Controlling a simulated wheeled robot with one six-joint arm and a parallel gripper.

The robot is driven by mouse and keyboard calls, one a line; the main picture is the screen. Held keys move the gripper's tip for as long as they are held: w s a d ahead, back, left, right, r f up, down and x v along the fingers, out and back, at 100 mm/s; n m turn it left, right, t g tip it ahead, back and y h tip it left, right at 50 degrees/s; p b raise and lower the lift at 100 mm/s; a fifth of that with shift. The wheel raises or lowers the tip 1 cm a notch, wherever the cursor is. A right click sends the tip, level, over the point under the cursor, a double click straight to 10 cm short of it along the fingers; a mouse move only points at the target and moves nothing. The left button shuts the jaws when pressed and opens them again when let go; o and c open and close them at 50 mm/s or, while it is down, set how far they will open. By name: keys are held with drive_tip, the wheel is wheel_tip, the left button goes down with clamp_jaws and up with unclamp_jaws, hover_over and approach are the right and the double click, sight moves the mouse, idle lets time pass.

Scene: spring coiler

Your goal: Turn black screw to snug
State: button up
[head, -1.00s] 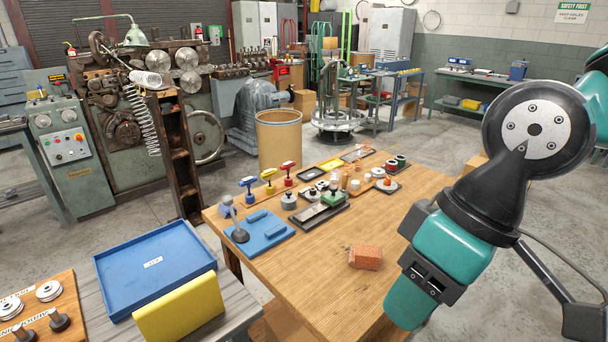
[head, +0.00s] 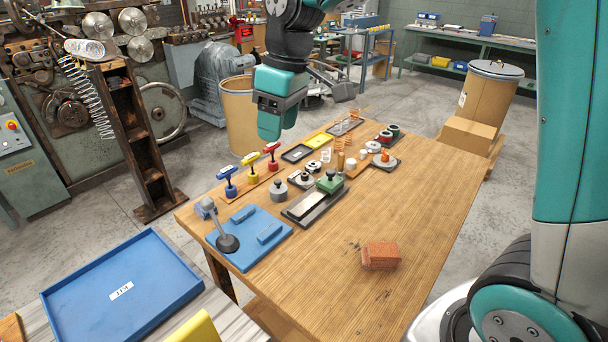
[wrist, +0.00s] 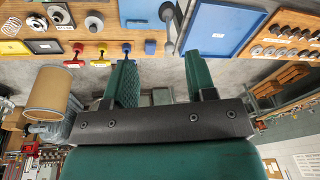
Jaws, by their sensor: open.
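My gripper (head: 273,125) hangs above the far left part of the wooden table in the head view, pointing down. In the wrist view its two green fingers stand apart with nothing between them, so the gripper (wrist: 161,80) is open and empty. A wooden board (wrist: 265,58) with rows of black knobs and silver discs shows at the top right of the wrist view, far from the fingers. I cannot tell which part, if any, is the black screw. Only a corner of that board (head: 10,328) shows in the head view.
The wooden table (head: 330,285) holds a blue fixture (head: 249,258) with a grey lever, coloured T-handled tools (head: 250,166), trays and an orange brick (head: 381,256). A blue tray (head: 70,310) lies at left. A brown drum (head: 238,112) stands behind.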

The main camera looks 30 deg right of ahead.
drive_tip(key=w+d+f+h+b, duration=0.1)
drive_tip(key=w+d+f, duration=0.25)
drive_tip(key=w, duration=0.35)
drive_tip(key=w+d+f, duration=0.2)
drive_tip(key=w+d, duration=0.3)
drive_tip(key=w, duration=0.3)
drive_tip(key=h, duration=0.1)
hover_over(305, 173)
wheel_tip(305, 173, down, 8)
drive_tip(key=shift+n+g, duration=0.3)
drive_tip(key=shift+n, duration=0.1)
drive_tip(key=f+p, duration=0.1)
drive_tip(key=f, duration=0.4)
drive_tip(key=f+p, duration=0.1)
drive_tip(key=f, duration=0.5)
drive_tip(key=f+p, duration=0.1)
drive_tip(key=f, duration=0.4)
drive_tip(key=shift+s+a+f, duration=0.15)
drive_tip(key=shift+s+f, duration=0.1)
drive_tip(key=shift+s, duration=0.05)
drive_tip(key=c, duration=0.9)
